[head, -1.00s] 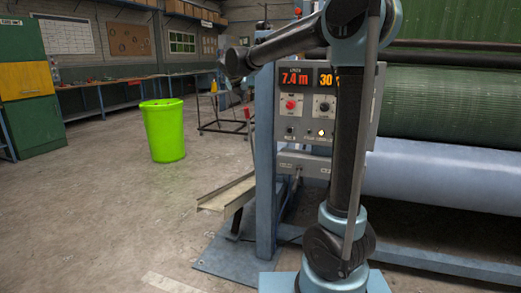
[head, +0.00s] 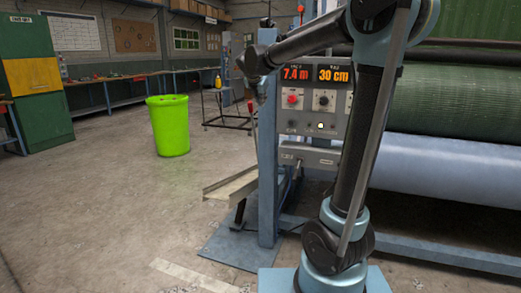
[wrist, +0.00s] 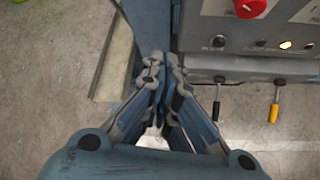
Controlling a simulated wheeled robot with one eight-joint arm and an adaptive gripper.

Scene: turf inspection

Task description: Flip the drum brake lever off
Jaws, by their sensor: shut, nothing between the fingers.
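My gripper (wrist: 160,62) is shut and empty. In the wrist view its fingertips are over the blue post, left of the control panel. Two short levers hang under the panel's lower box there: a black-handled lever (wrist: 217,103) and a yellow-handled lever (wrist: 274,106), both right of my fingers and apart from them. I cannot read a label that tells which one is the drum brake lever.
The control panel (head: 306,128) has lit red displays, a red button (wrist: 250,8) and a small lit lamp. A green turf roll (head: 460,100) and pale roller (head: 440,165) lie to the right. A green bin (head: 168,127) stands on open floor at left.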

